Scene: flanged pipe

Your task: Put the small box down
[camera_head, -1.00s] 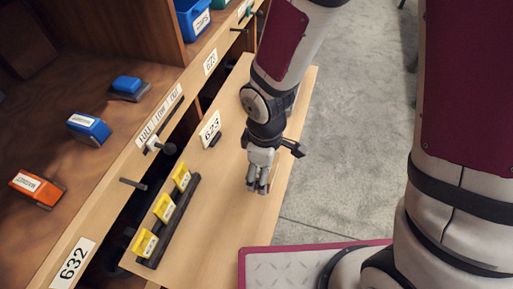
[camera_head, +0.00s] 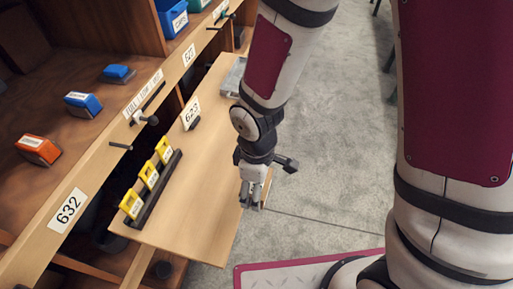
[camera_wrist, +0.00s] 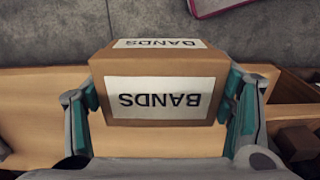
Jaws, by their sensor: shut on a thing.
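The small box is a brown carton (camera_wrist: 158,66) with white BANDS labels. In the wrist view it sits between the two teal-padded fingers of my gripper (camera_wrist: 162,100), which is shut on its sides. In the head view my gripper (camera_head: 250,203) points down at the right edge of the pale wooden board (camera_head: 205,220). I cannot clearly make out the box there. In the wrist view, wood (camera_wrist: 40,110) lies below the box and grey floor beyond it. Whether the box touches the wood is not clear.
A black rack (camera_head: 158,190) with yellow labelled pieces stands on the board's left side. Blue and orange items (camera_head: 40,150) sit on the shelf at left. Bare board lies right of the rack.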

